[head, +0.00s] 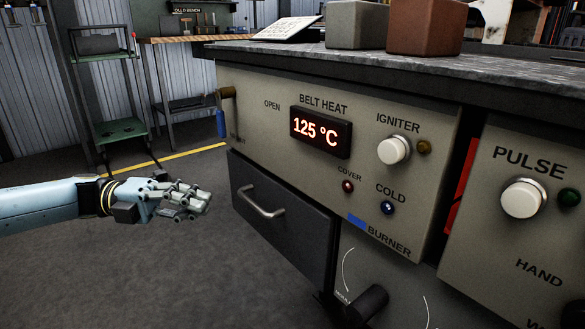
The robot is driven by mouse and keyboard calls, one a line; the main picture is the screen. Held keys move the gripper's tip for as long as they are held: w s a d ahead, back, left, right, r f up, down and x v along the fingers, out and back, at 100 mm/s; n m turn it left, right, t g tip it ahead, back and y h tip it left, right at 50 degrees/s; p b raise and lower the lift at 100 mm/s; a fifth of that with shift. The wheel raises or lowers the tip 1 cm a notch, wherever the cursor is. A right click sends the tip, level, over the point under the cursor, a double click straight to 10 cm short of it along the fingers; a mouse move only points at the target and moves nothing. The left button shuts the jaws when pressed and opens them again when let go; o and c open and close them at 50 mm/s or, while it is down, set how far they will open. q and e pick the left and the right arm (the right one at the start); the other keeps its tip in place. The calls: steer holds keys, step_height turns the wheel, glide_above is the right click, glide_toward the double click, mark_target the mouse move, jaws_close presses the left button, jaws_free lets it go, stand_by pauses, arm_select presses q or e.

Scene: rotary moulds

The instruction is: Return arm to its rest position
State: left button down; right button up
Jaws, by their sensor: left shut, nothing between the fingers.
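My left gripper (187,199) is at the left of the head view, at the end of my light blue arm coming in from the left. Its fingers are together and hold nothing. It is in the open air over the dark floor, apart from the machine, to the left of the dark drawer (280,222) with its metal handle. My right gripper is not in view.
The machine's control panel (245,130) fills the right, with a lit display (320,131) reading 125 °C, an igniter knob (393,150) and a pulse knob (523,198). Floor around my left gripper is clear.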

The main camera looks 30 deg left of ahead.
arm_select(q)
steer(key=s+d+f+n+t+y, duration=0.1)
steer(key=d+f+n+t+y, duration=0.2)
steer(key=f+n+t+y, duration=0.35)
steer(key=s+d+f+n+t+y, duration=0.2)
steer(key=d+f+n+t+y, duration=0.15)
steer(key=f+n, duration=0.45)
steer(key=s+f+n+g+y, duration=0.8)
steer(key=s+f+n+g, duration=0.2)
steer(key=s+f+n, duration=0.4)
steer(key=s+f+n+g+p, duration=0.1)
steer(key=s+f+g+p, duration=0.1)
steer(key=s+p, duration=0.6)
steer(key=s+f+n+g+p, duration=0.1)
steer(key=s+g+p, duration=0.3)
steer(key=s, duration=1.2)
steer(key=f+p, duration=0.1)
steer(key=p, duration=0.3)
steer(key=shift+s+a+f+n+h, duration=0.2)
steer(key=shift+f+n+h, duration=0.1)
steer(key=shift+f+n, duration=0.05)
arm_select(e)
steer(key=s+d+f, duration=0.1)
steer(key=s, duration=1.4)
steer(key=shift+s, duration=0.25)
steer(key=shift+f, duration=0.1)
